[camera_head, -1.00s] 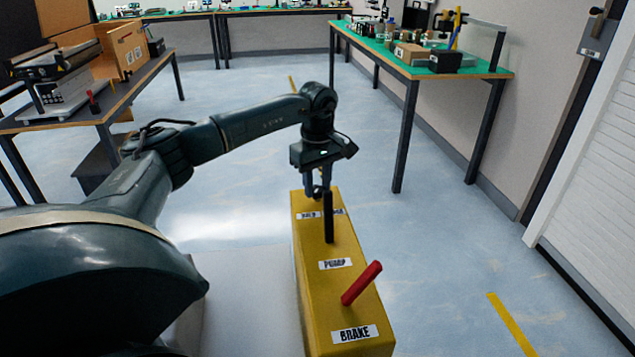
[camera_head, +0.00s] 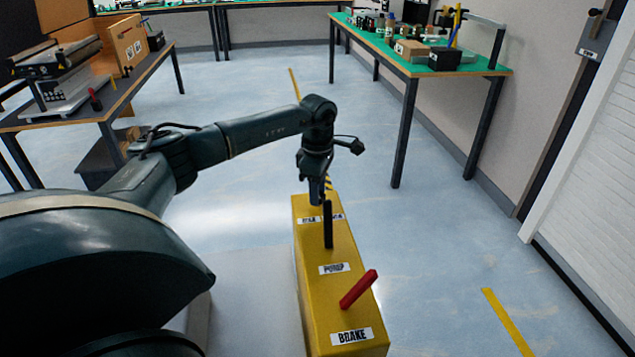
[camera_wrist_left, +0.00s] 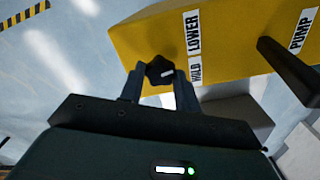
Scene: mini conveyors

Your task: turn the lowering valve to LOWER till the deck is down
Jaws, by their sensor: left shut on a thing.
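The yellow console (camera_head: 320,300) stands in front of me, with a black PUMP lever (camera_head: 328,226) and a red BRAKE lever (camera_head: 358,289) on top. In the left wrist view, the lowering valve's dark knob (camera_wrist_left: 159,70) sits beside the HOLD and LOWER labels (camera_wrist_left: 194,48). My left gripper (camera_head: 318,196) is at the console's far end, pointing down. In the left wrist view its fingers (camera_wrist_left: 160,82) are shut on the knob. In the head view the knob is hidden behind the gripper and PUMP lever. The deck cannot be made out. My right gripper is not in view.
The PUMP lever (camera_wrist_left: 288,70) stands close beside the valve. A green-topped table (camera_head: 420,66) is at the back right, and a dark table (camera_head: 100,100) with equipment is at the left. Open floor (camera_head: 450,240) lies right of the console.

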